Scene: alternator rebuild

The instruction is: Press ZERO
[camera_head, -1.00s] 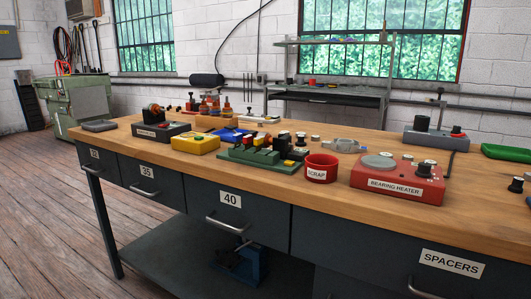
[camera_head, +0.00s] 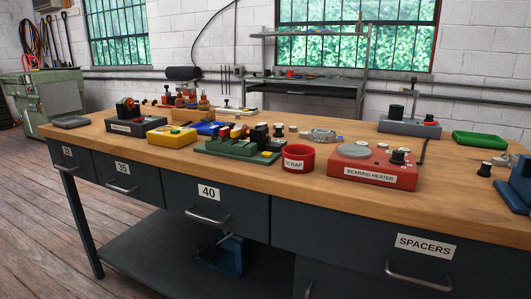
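No button marked ZERO can be read in this view. On the wooden bench stand several devices with small knobs or buttons. A yellow box (camera_head: 172,137) has a small light button and no readable label. A dark box (camera_head: 136,127) to its left bears a label too small to read. A green fixture (camera_head: 232,149) holds several dark and coloured parts. The red bearing heater (camera_head: 373,175) has black knobs on top. A blue device (camera_head: 515,187) is cut off by the right edge. My gripper is not in view.
A red scrap cup (camera_head: 298,158) stands left of the heater. A grey base with black posts (camera_head: 409,127) and a green tray (camera_head: 479,139) are at the back right. Drawers line the bench front (camera_head: 229,212). Wooden floor (camera_head: 50,220) is clear at the left.

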